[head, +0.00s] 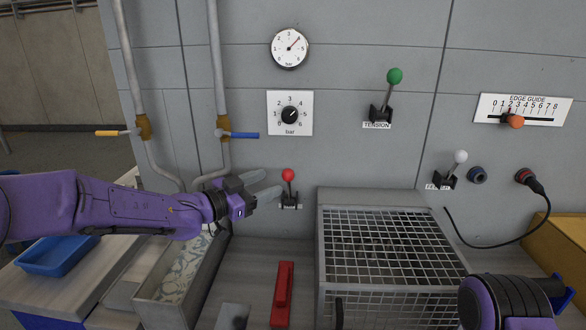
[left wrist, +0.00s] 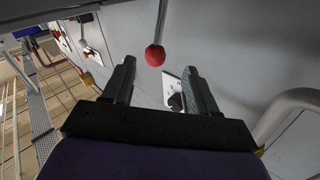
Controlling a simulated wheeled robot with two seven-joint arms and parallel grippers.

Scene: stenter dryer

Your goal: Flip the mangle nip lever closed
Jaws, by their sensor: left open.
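A lever with a red ball knob (head: 288,175) stands nearly upright on a small dark bracket on the grey panel. Its label is too small to read. My left gripper (head: 270,184) reaches in from the left, open, with its fingertips just left of the red-knobbed lever. In the left wrist view the red knob (left wrist: 155,55) shows just beyond and between the tips of the open fingers (left wrist: 160,78), apart from both. Part of my right arm shows at the bottom right, and its jaws cannot be made out.
A green-knobbed TENSION lever (head: 394,77) and a white-knobbed lever (head: 460,157) are on the panel to the right. A blue-handled valve (head: 243,135) is above my left gripper. A wire-mesh guard (head: 385,240) stands right of the red lever, and a red bar (head: 283,292) lies below it.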

